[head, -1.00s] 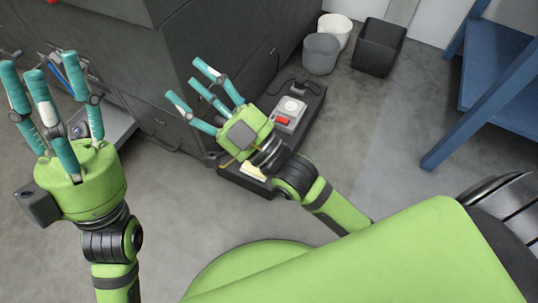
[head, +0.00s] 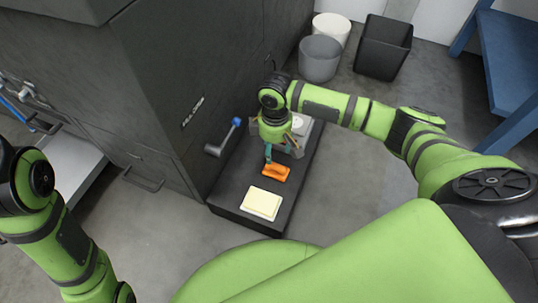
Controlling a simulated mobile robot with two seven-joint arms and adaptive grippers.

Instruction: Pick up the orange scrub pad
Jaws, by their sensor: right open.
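The orange scrub pad (head: 276,173) lies on a low dark platform (head: 232,205) in the head view, beyond a cream block. It has a raised part on top, perhaps a grip. My right gripper (head: 268,156) points down just at the far left end of the pad. It is open, with one teal finger clearly showing. Its other fingers are mostly hidden by the gripper body, and I cannot tell whether any finger touches the pad. My left gripper is out of view; only part of my left arm shows at the left edge.
The cream block (head: 262,203) lies on the near end of the platform. A grey device (head: 300,124) is partly hidden behind my right gripper. A dark cabinet (head: 170,90) with a blue-tipped lever (head: 236,123) stands left of the platform.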

